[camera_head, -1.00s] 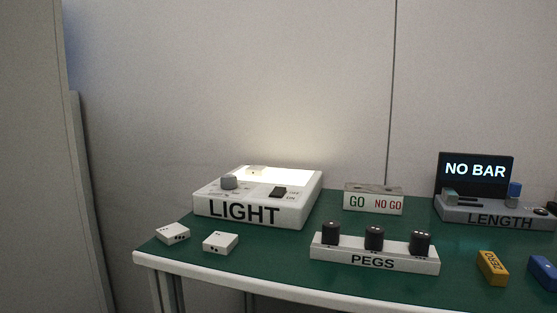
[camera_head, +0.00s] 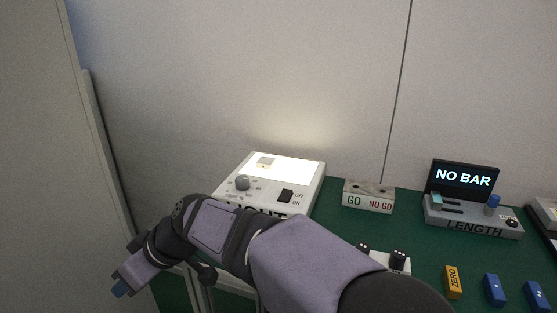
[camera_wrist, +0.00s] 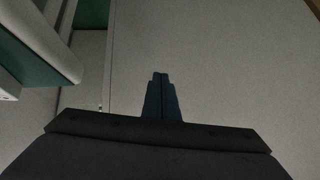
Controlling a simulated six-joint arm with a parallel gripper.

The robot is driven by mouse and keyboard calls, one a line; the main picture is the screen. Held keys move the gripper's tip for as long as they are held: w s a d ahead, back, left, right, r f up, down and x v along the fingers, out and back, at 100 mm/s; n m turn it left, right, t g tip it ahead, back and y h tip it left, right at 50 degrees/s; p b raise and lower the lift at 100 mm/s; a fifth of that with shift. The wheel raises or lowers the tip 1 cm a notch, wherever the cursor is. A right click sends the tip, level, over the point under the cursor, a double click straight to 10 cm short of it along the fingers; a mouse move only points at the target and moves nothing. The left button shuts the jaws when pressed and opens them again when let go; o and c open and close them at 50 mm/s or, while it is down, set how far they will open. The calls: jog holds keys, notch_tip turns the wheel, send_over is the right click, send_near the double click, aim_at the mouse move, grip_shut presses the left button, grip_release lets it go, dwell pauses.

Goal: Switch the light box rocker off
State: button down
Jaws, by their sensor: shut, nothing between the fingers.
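The light box (camera_head: 312,195) stands at the back left of the green table, and its top panel (camera_head: 292,170) glows bright. Its dark rocker (camera_head: 286,196) sits on the front right of the top, beside the OFF and ON marks. A grey knob (camera_head: 242,183) is to its left. My arm crosses in front of the box and hides most of its front face. My gripper (camera_head: 119,291) is at the lower left, off the table's left side and apart from the box. In the wrist view my gripper (camera_wrist: 160,78) is shut and empty, with the floor behind it.
A GO / NO GO block (camera_head: 368,197) stands right of the box. The LENGTH gauge (camera_head: 470,220) with its NO BAR screen is further right. The PEGS block (camera_head: 398,262) is partly hidden by my arm. A yellow ZERO block (camera_head: 453,282) and blue blocks (camera_head: 494,290) lie in front.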

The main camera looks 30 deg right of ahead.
jog(key=w+d+r+n+h+p, duration=0.15)
jog(key=w+d+r+p, duration=0.25)
jog(key=d+r+p, duration=0.4)
notch_tip(320, 180, up, 16)
jog(key=g+h+p, duration=0.4)
jog(key=h+p, duration=0.3)
jog(key=p, duration=1.1)
send_over(287, 191)
jog(key=s+a, duration=0.2)
jog(key=shift+w+d+r+m, duration=0.15)
jog(key=shift+w+d+m, duration=0.05)
jog(key=shift+m, duration=0.25)
jog(key=f, duration=0.9)
jog(key=w+d+f, duration=0.1)
jog(key=f, duration=0.4)
jog(key=shift+w, duration=0.1)
jog(key=shift+d, duration=0.1)
